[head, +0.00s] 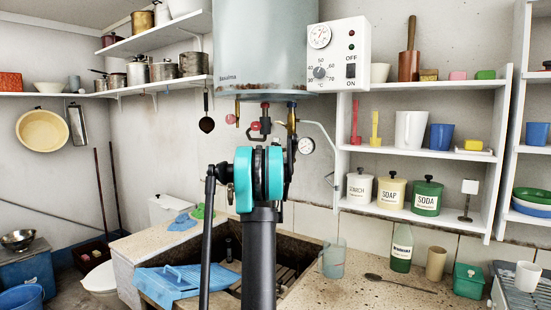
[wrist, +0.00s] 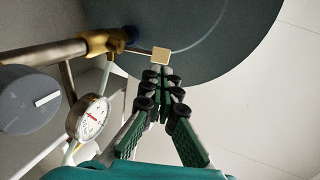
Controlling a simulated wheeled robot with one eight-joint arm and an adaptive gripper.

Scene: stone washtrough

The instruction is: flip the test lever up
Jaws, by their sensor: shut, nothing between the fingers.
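The test lever is a thin rod from a brass fitting, with a small cream block at its end (wrist: 161,55) in the wrist view. My gripper (wrist: 161,72) is shut and empty, with its fingertips together just below the block in the picture. I cannot tell whether they touch it. The brass fitting (wrist: 103,42) is at the upper left of the wrist view. In the head view my arm stands in front of the boiler's underside and hides my gripper and the lever.
The boiler (head: 265,45) hangs above, with its dark underside (wrist: 215,35) close behind the lever in the wrist view. A pressure gauge (wrist: 92,118) and a grey knob (wrist: 28,100) lie left of my fingers. A control box (head: 338,55) and shelves are at right.

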